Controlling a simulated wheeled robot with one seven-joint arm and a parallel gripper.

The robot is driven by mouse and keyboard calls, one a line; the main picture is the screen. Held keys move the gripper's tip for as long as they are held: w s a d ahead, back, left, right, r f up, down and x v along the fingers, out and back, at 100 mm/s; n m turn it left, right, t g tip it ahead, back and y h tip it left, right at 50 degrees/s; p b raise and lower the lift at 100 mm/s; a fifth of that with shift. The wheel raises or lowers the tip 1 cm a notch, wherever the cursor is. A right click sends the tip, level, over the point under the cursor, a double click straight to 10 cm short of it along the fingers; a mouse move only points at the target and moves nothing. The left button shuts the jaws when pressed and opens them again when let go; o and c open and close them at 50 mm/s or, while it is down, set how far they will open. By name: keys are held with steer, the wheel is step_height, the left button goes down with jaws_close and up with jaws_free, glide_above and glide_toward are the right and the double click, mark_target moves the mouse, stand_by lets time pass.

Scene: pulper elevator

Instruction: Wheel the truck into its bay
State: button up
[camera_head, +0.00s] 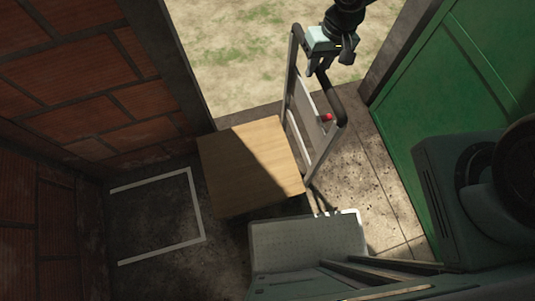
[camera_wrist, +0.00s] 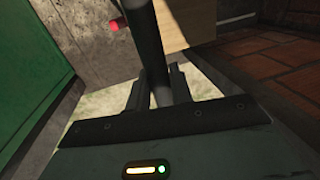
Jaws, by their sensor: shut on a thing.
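The truck (camera_head: 302,112) is an upright grey metal frame with a dark curved handle and a red knob (camera_head: 327,117). A wooden box (camera_head: 253,165) sits against the truck's left side. My gripper (camera_head: 318,66) is shut on the dark handle at the top of the frame. In the wrist view the handle bar (camera_wrist: 160,60) runs between the fingers, and the red knob also shows there (camera_wrist: 117,25). The bay (camera_head: 196,205) is a white outline on the dark floor, left of the box. The box stands outside most of the outline. The truck's wheels are hidden.
A brick wall (camera_head: 75,85) borders the bay on the left and back. A green panel (camera_head: 450,100) stands on the right. A doorway opens onto grassy ground (camera_head: 250,50) behind the truck. The tiled floor (camera_head: 365,190) right of the truck is clear.

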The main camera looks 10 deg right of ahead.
steer(key=s+a+b, duration=0.2)
steer(key=a, duration=0.9)
steer(key=shift+s+a, duration=0.15)
steer(key=shift+a, duration=0.05)
steer(key=s+a+b, duration=0.2)
steer(key=a, duration=1)
steer(key=shift+s+b, duration=0.15)
steer(key=shift+b, duration=0.2)
steer(key=s+a+b, duration=0.1)
steer(key=s+a, duration=0.1)
steer(key=a, duration=0.9)
steer(key=shift+s+a, duration=0.15)
steer(key=shift+a, duration=0.2)
